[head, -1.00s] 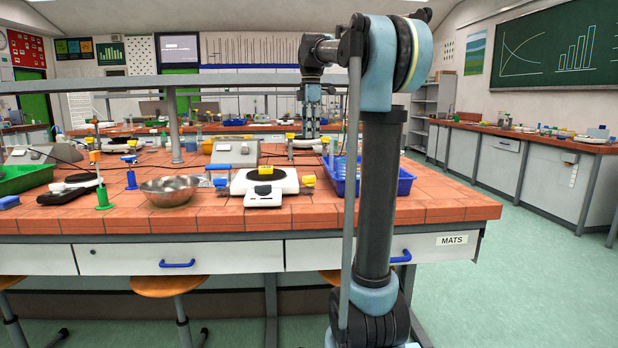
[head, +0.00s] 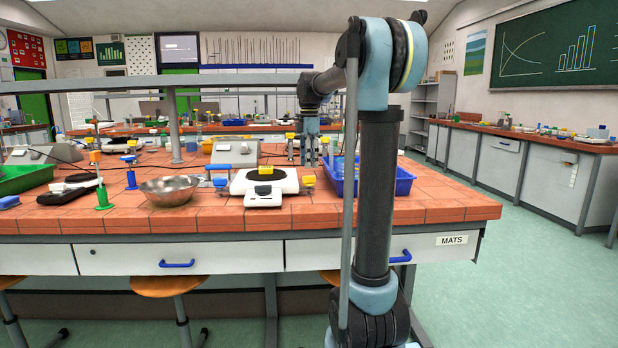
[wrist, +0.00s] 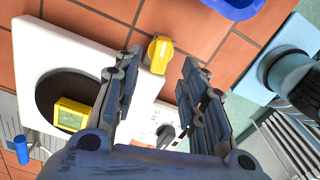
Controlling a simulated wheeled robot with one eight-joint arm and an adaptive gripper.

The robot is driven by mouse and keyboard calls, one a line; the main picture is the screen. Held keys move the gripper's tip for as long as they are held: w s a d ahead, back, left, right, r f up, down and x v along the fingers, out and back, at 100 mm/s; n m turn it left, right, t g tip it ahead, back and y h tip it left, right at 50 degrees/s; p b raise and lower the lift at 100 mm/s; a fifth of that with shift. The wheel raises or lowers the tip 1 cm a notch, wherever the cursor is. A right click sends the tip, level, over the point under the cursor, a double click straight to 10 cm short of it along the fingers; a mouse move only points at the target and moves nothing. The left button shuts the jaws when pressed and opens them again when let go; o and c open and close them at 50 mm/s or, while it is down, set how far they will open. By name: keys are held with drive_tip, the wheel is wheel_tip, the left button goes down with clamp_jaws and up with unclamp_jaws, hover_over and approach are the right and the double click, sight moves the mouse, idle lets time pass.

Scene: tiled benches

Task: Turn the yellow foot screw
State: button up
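A white balance (head: 240,186) with a round dark pan stands near the bench's front edge. A yellow block (head: 265,170) sits on its pan and also shows in the wrist view (wrist: 70,115). The yellow foot screw (head: 308,181) is at the balance's right side. In the wrist view the yellow foot screw (wrist: 159,50) shows between the fingertips, nearer the left finger. My gripper (head: 310,163) points down above the screw. In the wrist view my gripper (wrist: 163,60) is open, with nothing held. I cannot tell whether a finger touches the screw.
A blue tray (head: 404,183) stands close on the right. A metal bowl (head: 170,190) and blue foot screws (head: 220,182) are on the left. A grey shelf rail (head: 150,84) crosses above the bench. Bare tiles (head: 450,209) lie at the front right.

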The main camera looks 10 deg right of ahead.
sight(309, 176)
drive_tip(key=shift+f, duration=2.85)
clamp_jaws()
